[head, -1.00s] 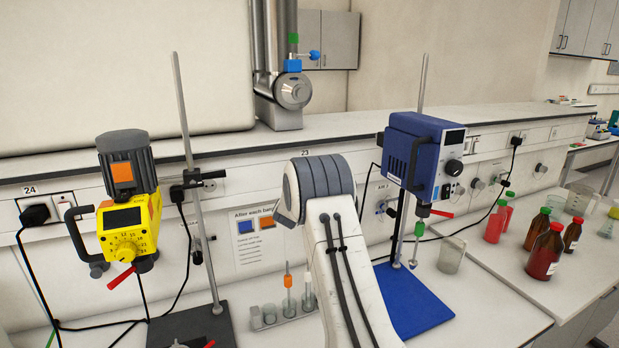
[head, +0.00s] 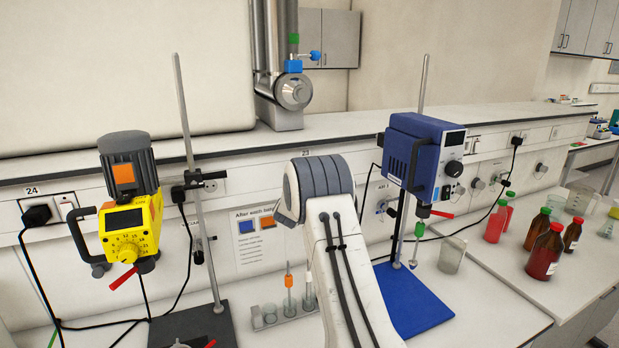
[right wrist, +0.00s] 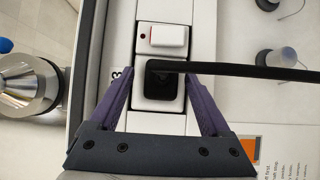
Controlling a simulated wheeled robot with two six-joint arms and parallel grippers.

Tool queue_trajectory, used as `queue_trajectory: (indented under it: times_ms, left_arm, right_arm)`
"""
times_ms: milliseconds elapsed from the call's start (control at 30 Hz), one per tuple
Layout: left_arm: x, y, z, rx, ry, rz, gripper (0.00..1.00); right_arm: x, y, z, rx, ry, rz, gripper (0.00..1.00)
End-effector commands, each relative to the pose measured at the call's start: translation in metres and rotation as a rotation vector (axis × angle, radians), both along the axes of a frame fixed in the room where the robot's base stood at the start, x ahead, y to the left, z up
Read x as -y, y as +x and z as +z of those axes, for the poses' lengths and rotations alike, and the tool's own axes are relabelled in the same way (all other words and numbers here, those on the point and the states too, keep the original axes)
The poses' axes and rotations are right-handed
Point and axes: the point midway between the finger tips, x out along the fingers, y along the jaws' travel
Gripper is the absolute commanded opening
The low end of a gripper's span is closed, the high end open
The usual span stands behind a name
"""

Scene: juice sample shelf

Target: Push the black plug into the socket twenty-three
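The black plug (right wrist: 163,82) sits at the white socket (right wrist: 160,106) in the right wrist view, with its cable running off to the right. I cannot tell how deep it sits. A label partly hidden by a finger shows a "3" beside this socket; the head view shows the label 23 (head: 305,153) above my right wrist. My right gripper (right wrist: 160,73) has its purple fingers apart, one on each side of the plug, with a gap visible to it. In the head view my right arm hides the socket, plug and fingers. My left gripper is not in view.
A white switch (right wrist: 168,37) adjoins the socket. A yellow stirrer (head: 128,220) stands left and a blue stirrer (head: 420,155) right, each on a stand. A test-tube rack (head: 290,312) is on the bench. Red and brown bottles (head: 545,252) stand at right.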

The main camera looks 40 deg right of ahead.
Motion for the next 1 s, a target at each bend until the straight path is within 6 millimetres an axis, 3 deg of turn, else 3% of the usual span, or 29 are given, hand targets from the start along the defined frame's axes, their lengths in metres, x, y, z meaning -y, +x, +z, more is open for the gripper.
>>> queue_trajectory:
  times_ms: [333, 800, 1000]
  left_arm:
    - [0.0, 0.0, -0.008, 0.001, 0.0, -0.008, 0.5]
    - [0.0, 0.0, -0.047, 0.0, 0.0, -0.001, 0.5]
    - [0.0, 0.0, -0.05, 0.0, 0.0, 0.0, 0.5]
  right_arm:
    - [-0.008, -0.006, -0.003, -0.002, 0.001, 0.001, 0.82]
    - [-0.069, -0.061, -0.003, 0.001, 0.001, 0.002, 0.82]
    - [-0.078, -0.07, -0.001, 0.001, 0.001, 0.0, 0.82]
